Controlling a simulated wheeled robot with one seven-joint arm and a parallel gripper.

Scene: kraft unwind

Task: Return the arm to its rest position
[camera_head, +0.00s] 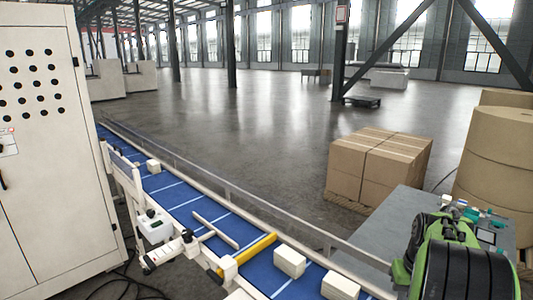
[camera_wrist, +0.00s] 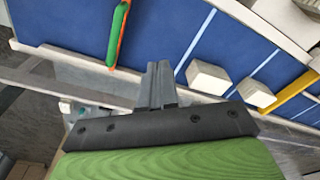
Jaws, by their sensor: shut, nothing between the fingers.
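My gripper (camera_wrist: 160,72) shows in the wrist view with its two grey fingers together and nothing between them. It points over the near edge of a blue conveyor belt (camera_wrist: 165,35). My green and black arm fills the lower right of the head view, in front of a grey table (camera_head: 385,222). The gripper's fingertips cannot be made out in the head view.
White blocks (camera_head: 290,262) sit on the belt (camera_head: 185,198) near a yellow bar (camera_head: 250,249). A green and orange tool (camera_wrist: 118,32) lies on the belt. Cardboard boxes (camera_head: 380,165), brown rolls (camera_head: 498,160) and a white cabinet (camera_head: 55,150) stand around.

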